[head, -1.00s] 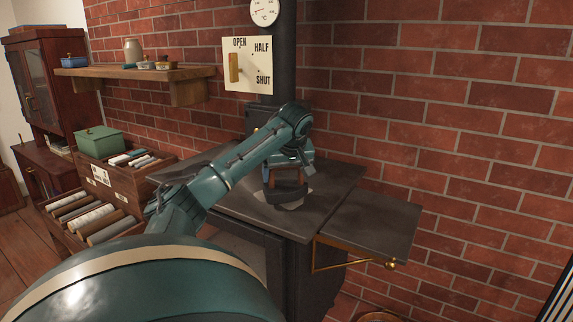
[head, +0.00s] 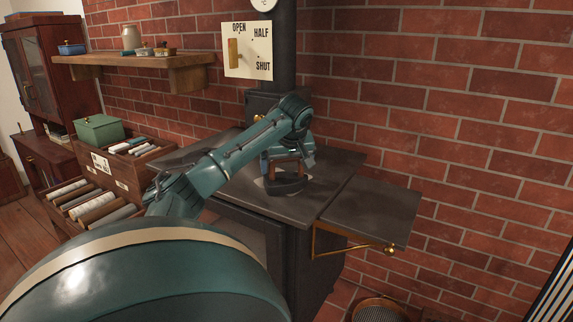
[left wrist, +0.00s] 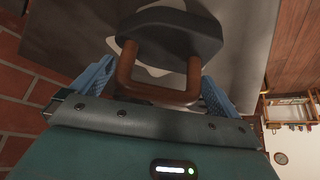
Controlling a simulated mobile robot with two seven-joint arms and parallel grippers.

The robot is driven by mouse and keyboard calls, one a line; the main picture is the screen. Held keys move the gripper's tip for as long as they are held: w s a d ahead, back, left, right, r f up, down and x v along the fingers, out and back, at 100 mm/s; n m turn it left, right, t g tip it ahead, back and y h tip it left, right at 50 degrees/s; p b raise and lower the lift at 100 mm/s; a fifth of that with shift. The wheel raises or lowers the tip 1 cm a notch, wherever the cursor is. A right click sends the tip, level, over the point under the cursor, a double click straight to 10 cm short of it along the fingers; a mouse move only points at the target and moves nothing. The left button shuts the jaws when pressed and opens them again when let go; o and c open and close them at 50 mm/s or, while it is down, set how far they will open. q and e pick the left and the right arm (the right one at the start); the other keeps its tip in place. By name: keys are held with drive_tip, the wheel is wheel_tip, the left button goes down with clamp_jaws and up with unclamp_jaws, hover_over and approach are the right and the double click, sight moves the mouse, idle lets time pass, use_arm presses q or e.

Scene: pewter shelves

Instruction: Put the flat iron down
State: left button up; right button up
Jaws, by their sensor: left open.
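The flat iron is a dark, heavy wedge with a brown wooden handle. In the head view the iron (head: 290,187) sits on the dark stove top (head: 310,208), near a pale patch. In the left wrist view the iron (left wrist: 180,27) shows beyond its looped handle (left wrist: 126,68). My left gripper (head: 287,161) is just above the iron. Its blue fingers are spread on either side of the handle, apart from it, in the left wrist view (left wrist: 157,85). My right gripper is not in view.
A side shelf (head: 375,210) on a brass bracket extends right of the stove and is bare. The stovepipe (head: 282,60) rises behind. A damper plate (head: 247,50) hangs on the brick wall. Drawers of rolls (head: 95,205) and a green box (head: 98,132) stand left. A basket (head: 378,312) is below.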

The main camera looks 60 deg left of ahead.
use_arm(q)
drive_tip(key=v, duration=1.2)
drive_tip(key=shift+p, duration=0.45)
drive_tip(key=shift+s+f, duration=0.1)
